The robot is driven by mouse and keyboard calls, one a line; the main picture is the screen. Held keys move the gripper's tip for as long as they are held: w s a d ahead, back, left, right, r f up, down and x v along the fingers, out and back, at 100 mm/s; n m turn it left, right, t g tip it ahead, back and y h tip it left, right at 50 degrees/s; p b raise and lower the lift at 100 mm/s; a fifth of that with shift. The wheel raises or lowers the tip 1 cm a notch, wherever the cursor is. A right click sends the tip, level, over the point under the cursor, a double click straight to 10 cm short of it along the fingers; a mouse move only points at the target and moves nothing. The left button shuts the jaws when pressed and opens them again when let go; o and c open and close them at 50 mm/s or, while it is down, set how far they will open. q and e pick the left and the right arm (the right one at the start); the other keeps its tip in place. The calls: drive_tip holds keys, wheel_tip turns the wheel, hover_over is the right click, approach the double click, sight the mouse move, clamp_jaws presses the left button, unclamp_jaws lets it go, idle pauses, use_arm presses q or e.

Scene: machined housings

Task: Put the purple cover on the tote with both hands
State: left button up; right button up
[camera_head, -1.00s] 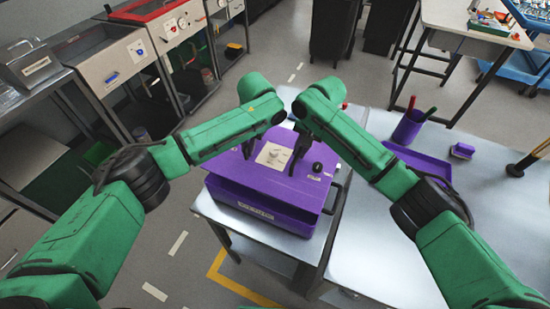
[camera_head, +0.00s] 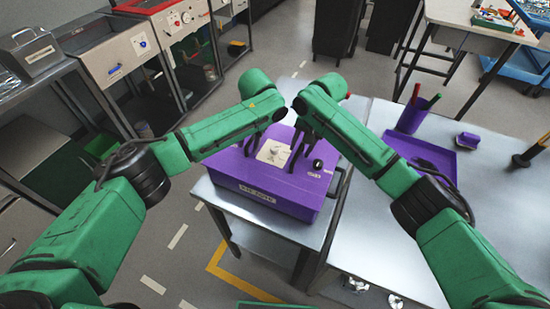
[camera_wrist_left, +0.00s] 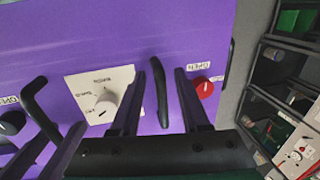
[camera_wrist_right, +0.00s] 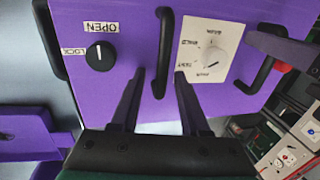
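The purple cover (camera_head: 295,178) lies over the purple tote (camera_head: 258,198), lined up with its walls with no clear gap showing. The cover has a white dial panel (camera_head: 272,152), a black knob (camera_wrist_right: 100,55), a red knob (camera_wrist_left: 204,89) and two black handles. My left gripper (camera_wrist_left: 160,85) is open, with the left handle (camera_wrist_left: 161,100) between its fingers and space on both sides. My right gripper (camera_wrist_right: 162,85) is open around the right handle (camera_wrist_right: 163,45) in the same way. In the head view the arms partly hide the cover's far side.
The tote stands on a grey metal table (camera_head: 225,205). A larger bench to the right holds a purple tray (camera_head: 425,160), a purple pen cup (camera_head: 412,117) and a small purple box (camera_head: 467,140). Cabinets (camera_head: 110,60) stand at back left.

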use_arm(q)
drive_tip(key=shift+w, duration=0.15)
use_arm(e)
drive_tip(key=shift+w+f, duration=0.1)
drive_tip(key=shift+w, duration=0.05)
use_arm(q)
drive_tip(key=shift+d+r, duration=0.1)
drive_tip(key=shift+r, duration=0.2)
use_arm(e)
drive_tip(key=shift+r, duration=0.2)
use_arm(q)
wheel_tip(320, 180, up, 11)
drive_tip(key=d, duration=0.2)
drive_tip(key=shift+s, duration=0.45)
use_arm(e)
wheel_tip(320, 180, up, 12)
drive_tip(key=s+d, duration=0.1)
drive_tip(key=d, duration=0.1)
drive_tip(key=shift+f, duration=0.25)
